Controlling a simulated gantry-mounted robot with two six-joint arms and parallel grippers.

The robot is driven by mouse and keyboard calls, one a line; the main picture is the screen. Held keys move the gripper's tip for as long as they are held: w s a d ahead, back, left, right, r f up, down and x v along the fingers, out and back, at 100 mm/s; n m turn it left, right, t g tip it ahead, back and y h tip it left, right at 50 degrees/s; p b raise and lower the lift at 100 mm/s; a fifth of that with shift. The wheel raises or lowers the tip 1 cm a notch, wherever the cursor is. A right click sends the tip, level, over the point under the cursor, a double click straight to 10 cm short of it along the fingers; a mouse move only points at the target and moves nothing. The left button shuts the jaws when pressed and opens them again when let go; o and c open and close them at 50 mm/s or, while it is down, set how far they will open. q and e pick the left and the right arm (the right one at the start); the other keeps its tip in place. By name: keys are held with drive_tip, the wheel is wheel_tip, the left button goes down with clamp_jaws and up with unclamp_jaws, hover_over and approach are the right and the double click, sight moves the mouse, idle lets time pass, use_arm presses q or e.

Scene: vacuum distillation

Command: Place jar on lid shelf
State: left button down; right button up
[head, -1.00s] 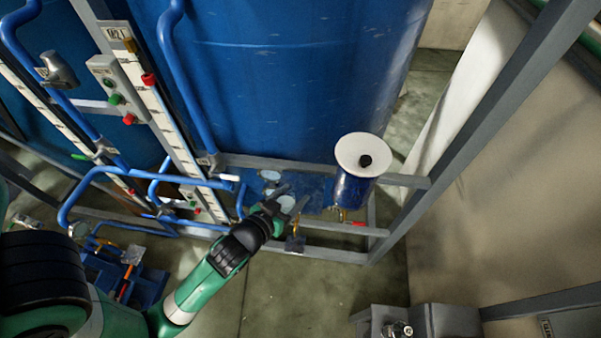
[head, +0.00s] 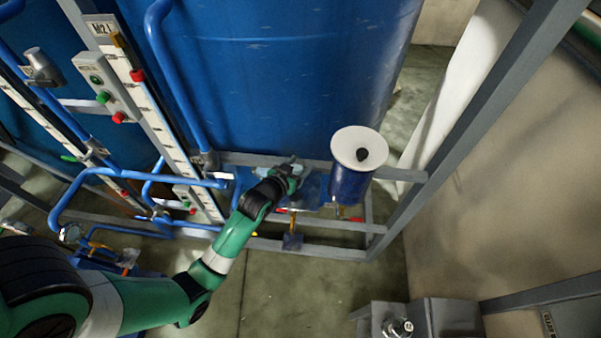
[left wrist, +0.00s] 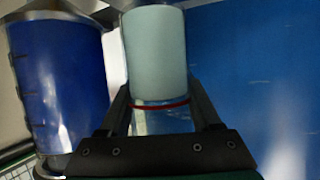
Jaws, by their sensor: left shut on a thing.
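My left gripper (head: 290,170) is shut on a pale, whitish jar (left wrist: 156,50). In the left wrist view the jar stands between the two dark fingers, with a thin red ring near its lower end. In the head view the gripper is over the blue shelf (head: 316,188) at the foot of the big tank, and it largely hides the jar. I cannot tell whether the jar touches the shelf. A blue vessel with a round white lid (head: 345,146) stands right of the gripper, apart from it. My right gripper is not in view.
The large blue tank (head: 285,70) rises behind the gripper. Grey frame bars (head: 400,177) run around the shelf. Blue pipes (head: 130,176) and panels with red and green buttons stand at the left. The floor in front is open.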

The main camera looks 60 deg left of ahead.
use_arm(q)
drive_tip(key=shift+w+a+f, duration=0.35)
drive_tip(key=shift+f, duration=0.25)
wheel_tip(320, 180, down, 3)
drive_tip(key=shift+r, duration=0.2)
drive_tip(key=shift+f, duration=0.3)
drive_tip(key=c, duration=0.5)
unclamp_jaws()
drive_tip(key=shift+f, duration=0.1)
drive_tip(key=shift+c, duration=0.2)
drive_tip(key=o, duration=0.4)
drive_tip(key=shift+o, duration=0.2)
